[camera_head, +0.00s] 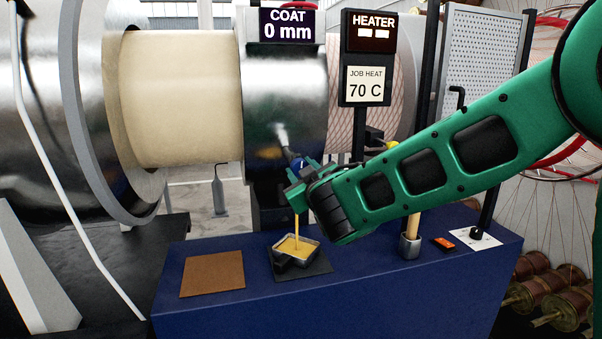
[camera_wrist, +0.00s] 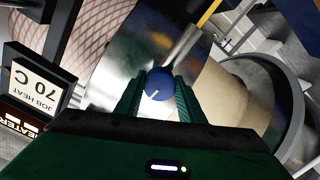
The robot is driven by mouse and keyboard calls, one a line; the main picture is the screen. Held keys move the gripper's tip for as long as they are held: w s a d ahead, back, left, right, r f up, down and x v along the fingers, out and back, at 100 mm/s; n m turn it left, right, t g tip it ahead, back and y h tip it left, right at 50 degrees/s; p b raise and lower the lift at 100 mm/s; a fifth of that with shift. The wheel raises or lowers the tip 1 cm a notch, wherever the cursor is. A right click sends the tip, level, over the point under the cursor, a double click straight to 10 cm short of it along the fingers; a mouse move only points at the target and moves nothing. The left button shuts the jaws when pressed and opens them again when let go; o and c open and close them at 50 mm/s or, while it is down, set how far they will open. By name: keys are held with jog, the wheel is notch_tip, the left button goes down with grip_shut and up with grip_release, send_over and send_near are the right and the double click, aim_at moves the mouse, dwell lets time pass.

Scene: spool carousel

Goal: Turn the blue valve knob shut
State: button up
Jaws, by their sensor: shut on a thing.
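The blue valve knob (camera_wrist: 159,84) is round with a white pointer mark, and sits between the two fingers of my gripper (camera_wrist: 157,97) in the wrist view. The fingers are shut on it from both sides. In the head view the knob (camera_head: 297,163) is small and partly hidden by my green gripper (camera_head: 303,174), at the front of the shiny metal cylinder. A thin yellow stream (camera_head: 296,230) runs down below the gripper into a square metal tray (camera_head: 283,260) that holds yellow liquid.
The tray stands on a dark mat on the blue bench (camera_head: 370,290). A brown square pad (camera_head: 212,273) lies to its left. A "COAT 0 mm" display (camera_head: 287,26) and a "HEATER" sign reading 70 C (camera_head: 368,84) stand behind. A wooden handle (camera_head: 412,226) stands in a holder at right.

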jog(key=shift+d+f+n, duration=0.1)
jog(key=shift+n, duration=0.4)
jog(key=o, duration=1)
jog(key=shift+o, duration=0.2)
jog(key=v, duration=1)
jog(key=shift+s, duration=0.35)
jog(key=shift+d, duration=0.1)
